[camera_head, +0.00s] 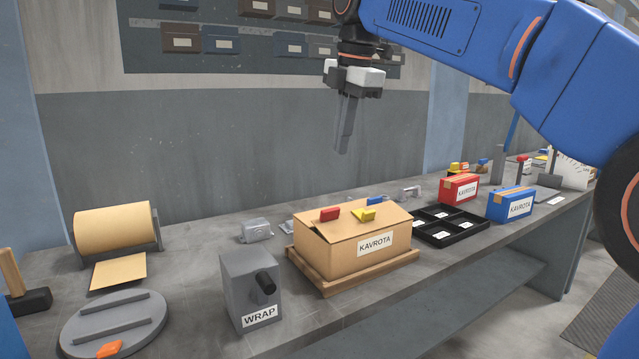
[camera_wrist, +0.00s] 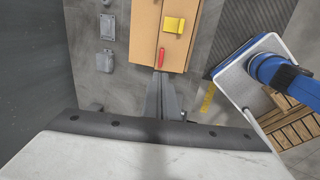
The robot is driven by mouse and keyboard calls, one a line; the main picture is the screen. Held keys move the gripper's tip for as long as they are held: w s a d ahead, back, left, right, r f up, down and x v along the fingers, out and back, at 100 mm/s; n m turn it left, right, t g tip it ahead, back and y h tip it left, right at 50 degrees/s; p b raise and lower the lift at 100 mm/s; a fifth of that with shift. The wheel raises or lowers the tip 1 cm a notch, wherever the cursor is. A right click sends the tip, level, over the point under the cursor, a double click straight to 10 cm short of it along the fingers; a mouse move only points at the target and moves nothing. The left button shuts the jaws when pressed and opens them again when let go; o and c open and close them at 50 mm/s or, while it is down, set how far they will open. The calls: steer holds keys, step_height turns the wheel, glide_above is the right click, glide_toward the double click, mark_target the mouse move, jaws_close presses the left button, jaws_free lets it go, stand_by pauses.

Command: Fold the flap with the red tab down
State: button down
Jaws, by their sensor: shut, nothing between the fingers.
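The cardboard box labelled KAVROTA (camera_head: 330,258) stands on a wooden pallet on the bench. Its top looks mostly covered by flaps. The red tab (camera_head: 330,214) is on the left part of the top, where a dark gap shows under the left edge, so that flap looks slightly raised. A yellow tab (camera_head: 363,215) and a blue tab (camera_head: 375,202) are further right. In the wrist view the red tab (camera_wrist: 161,57) lies just beyond my fingers, with the yellow tab (camera_wrist: 173,25) past it. My gripper (camera_head: 343,151) is shut and empty, pointing down above the box, clear of it.
A grey WRAP block with a black handle (camera_head: 252,286) stands close at the box's front left. A black divided tray (camera_head: 446,226), a red box (camera_head: 459,188) and a blue box (camera_head: 511,205) are to the right. Grey metal castings (camera_head: 256,230) lie behind left. Air above the box is free.

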mark_target(330, 209)
steer(key=x, duration=1.4)
steer(key=shift+s, duration=0.15)
steer(key=shift+r, duration=0.1)
steer(key=shift+w+a+f, duration=0.5)
steer(key=shift+w+f, duration=0.25)
steer(key=shift+f, duration=0.05)
steer(key=shift+r, duration=0.2)
